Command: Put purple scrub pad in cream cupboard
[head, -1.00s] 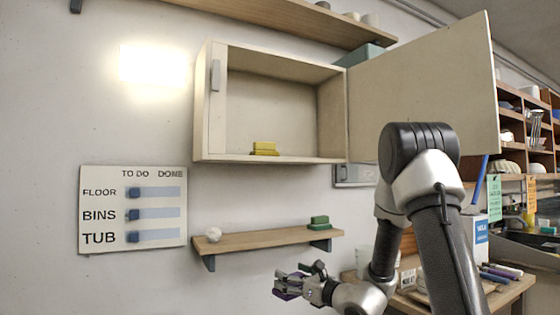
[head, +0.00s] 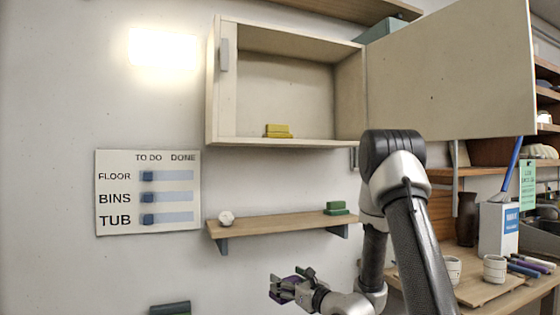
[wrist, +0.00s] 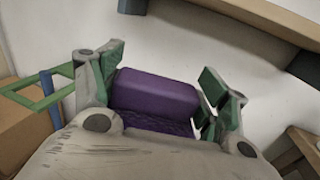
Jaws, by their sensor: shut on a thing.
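The purple scrub pad (wrist: 155,92) is between the fingers of my gripper (wrist: 160,100) in the wrist view, and the gripper is shut on it. In the head view my gripper (head: 284,287) holds the pad (head: 287,283) low, below the small wooden shelf and apart from the wall. The cream cupboard (head: 222,95) hangs on the wall above that shelf. Its door (head: 450,80) stands wide open to the right. A yellow pad (head: 277,130) lies on the cupboard floor, left of the middle; the rest of the inside looks empty.
The small shelf (head: 270,226) carries a white round object (head: 226,217) and a green pad (head: 336,208). A TO DO / DONE board (head: 148,192) hangs at left. A table with cups (head: 494,268) and markers stands at right. Another shelf runs above the cupboard.

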